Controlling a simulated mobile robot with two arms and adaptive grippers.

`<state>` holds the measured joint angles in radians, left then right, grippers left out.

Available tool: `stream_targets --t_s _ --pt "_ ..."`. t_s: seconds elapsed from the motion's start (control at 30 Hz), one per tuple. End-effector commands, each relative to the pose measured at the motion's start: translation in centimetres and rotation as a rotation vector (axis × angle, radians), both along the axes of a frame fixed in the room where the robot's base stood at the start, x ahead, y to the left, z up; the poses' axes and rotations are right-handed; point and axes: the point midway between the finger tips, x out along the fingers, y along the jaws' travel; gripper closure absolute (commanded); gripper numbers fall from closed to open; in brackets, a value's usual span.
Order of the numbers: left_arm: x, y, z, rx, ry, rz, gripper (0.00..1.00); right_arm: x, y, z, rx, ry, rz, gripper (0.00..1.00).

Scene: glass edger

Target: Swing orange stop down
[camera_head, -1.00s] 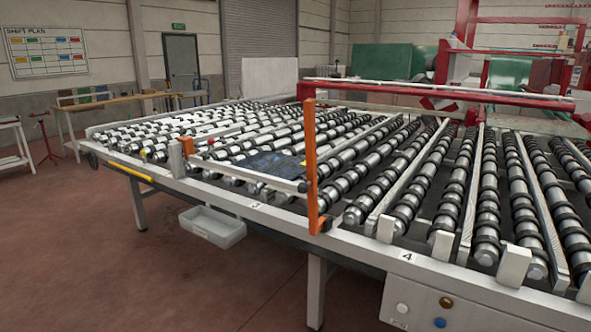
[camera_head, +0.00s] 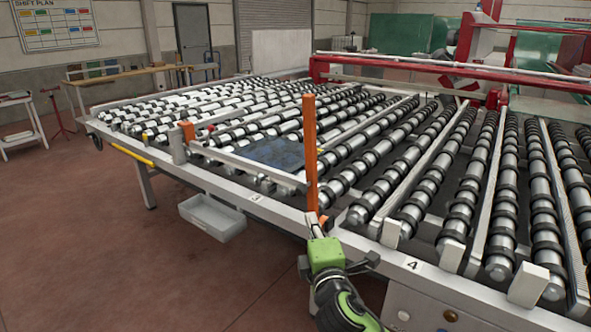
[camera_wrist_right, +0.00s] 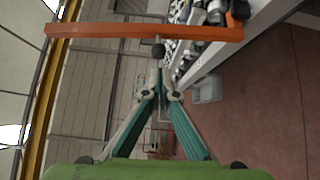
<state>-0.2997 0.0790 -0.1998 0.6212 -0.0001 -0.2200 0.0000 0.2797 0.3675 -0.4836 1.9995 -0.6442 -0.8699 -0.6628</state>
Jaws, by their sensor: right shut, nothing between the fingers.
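The orange stop (camera_head: 310,150) is a flat bar standing upright at the front edge of the roller table, with its lower end at the front rail. In the right wrist view the orange stop (camera_wrist_right: 110,31) crosses the top of the picture, just beyond the fingertips. My right gripper (camera_head: 314,222) has a green body and is shut and empty, close to the stop's lower part in the head view. It also shows in the right wrist view (camera_wrist_right: 160,72). I cannot tell whether the fingers touch the bar. My left gripper is not in view.
The roller table (camera_head: 254,197) fills the middle and right. A dark glass pane (camera_head: 272,152) lies on the rollers behind a light rail (camera_head: 247,166). A grey bin (camera_head: 212,218) hangs below the front edge.

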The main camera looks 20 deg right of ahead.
Motion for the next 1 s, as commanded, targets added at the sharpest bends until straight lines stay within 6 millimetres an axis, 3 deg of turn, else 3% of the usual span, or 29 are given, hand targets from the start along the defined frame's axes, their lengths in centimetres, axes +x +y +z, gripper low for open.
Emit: stream_targets --t_s 0.03,0.13,0.57,0.77,1.0 --pt "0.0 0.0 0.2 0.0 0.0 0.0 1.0 -0.3 0.1 1.7 -0.016 -0.025 0.0 1.0" --pt "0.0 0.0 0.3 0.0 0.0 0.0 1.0 -0.7 0.2 3.3 -0.032 -0.053 -0.003 1.0" --pt "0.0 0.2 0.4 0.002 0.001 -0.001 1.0 -0.5 0.2 3.8 -0.036 -0.059 -0.004 1.0" --pt "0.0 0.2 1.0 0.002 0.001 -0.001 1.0 1.9 -0.1 4.2 -0.037 -0.06 -0.005 1.0" --pt "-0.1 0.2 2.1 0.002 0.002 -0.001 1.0 6.5 -0.7 4.5 -0.036 -0.059 -0.005 1.0"
